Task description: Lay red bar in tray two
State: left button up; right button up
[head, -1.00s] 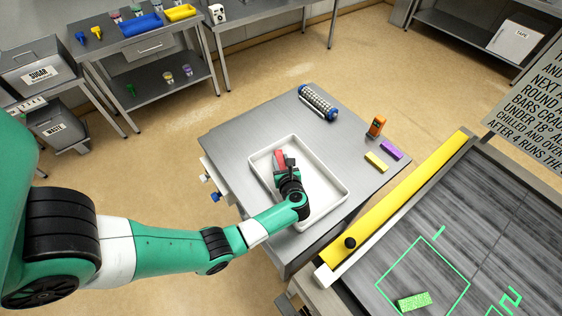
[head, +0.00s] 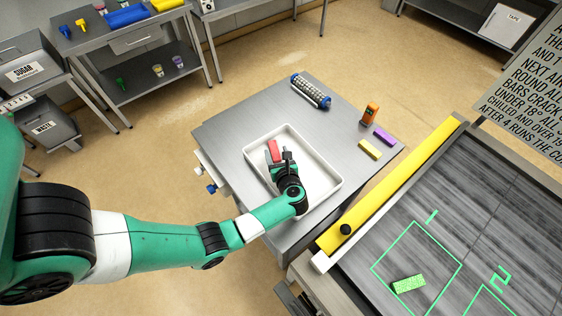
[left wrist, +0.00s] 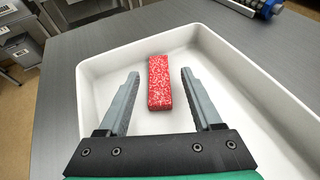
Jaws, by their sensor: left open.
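The red speckled bar (head: 273,150) lies inside a white tray (head: 331,182) on a grey metal table, near the tray's left side. In the left wrist view the bar (left wrist: 160,83) shows between the two grey fingers, with clear gaps on both sides. My left gripper (head: 279,158) is open and over the tray, at the near end of the bar. Whether its fingertips are level with the bar or above it, I cannot tell. In the right foreground, a dark slatted surface (head: 474,190) has green outlined squares, one marked 2 (head: 501,277). My right gripper is not in view.
A green speckled bar (head: 408,284) lies in one outlined square. On the table are a spiked roller (head: 310,91), an orange device (head: 370,113), a yellow bar (head: 369,149) and a purple bar (head: 385,137). A yellow rail (head: 392,190) edges the slatted surface.

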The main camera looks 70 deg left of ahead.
pick_arm(q)
jog(key=v, duration=1)
jog(key=shift+s+p, duration=0.1)
jog(key=shift+p, duration=0.2)
